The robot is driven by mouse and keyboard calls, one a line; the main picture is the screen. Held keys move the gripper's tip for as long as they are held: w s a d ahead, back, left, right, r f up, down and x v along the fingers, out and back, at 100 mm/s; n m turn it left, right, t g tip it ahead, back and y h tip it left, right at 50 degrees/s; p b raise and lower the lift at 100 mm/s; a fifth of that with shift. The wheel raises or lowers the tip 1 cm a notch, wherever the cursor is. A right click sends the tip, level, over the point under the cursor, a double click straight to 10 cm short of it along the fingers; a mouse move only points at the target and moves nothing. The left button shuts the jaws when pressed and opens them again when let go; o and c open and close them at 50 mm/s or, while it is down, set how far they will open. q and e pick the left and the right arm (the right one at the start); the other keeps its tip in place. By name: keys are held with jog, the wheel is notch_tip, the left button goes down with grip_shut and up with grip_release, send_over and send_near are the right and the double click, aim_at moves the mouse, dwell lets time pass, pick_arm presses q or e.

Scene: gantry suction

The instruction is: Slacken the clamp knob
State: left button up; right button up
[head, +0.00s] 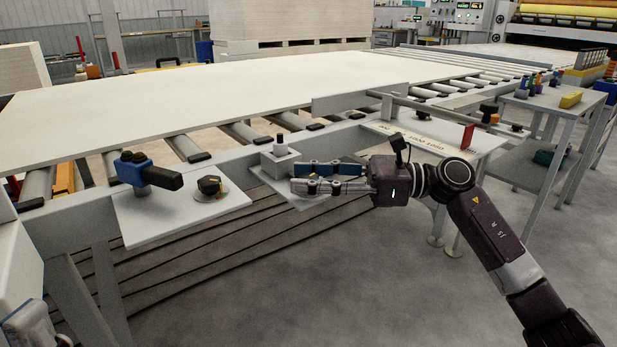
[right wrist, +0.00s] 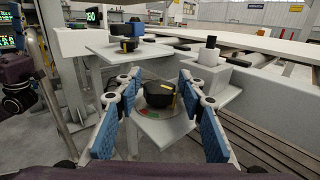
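A round black knob with a yellow pointer line (right wrist: 161,94) sits on a dial with green and red marks, on a small grey plate (right wrist: 168,132). In the right wrist view my right gripper (right wrist: 160,78) is open, one blue-padded finger on each side of the knob, with a visible gap on both sides. In the head view my right gripper (head: 298,178) reaches left over the plate (head: 285,190), and its fingers hide this knob. A second black knob (head: 210,185) sits on the left plate (head: 150,222). I cannot tell which is labelled as the clamp knob.
A grey block with a black-topped post (head: 281,147) stands just behind the gripper. A blue block with a black handle (head: 150,172) stands on the left plate. The roller conveyor carries a large white board (head: 200,95). A labelled shelf (head: 440,140) lies to the right.

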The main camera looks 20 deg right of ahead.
jog(key=shift+o, duration=0.6)
jog(key=shift+s+d, duration=0.1)
jog(key=shift+d, duration=0.2)
jog(key=v, duration=1.1)
jog(key=shift+d, duration=0.2)
jog(key=shift+s, duration=0.1)
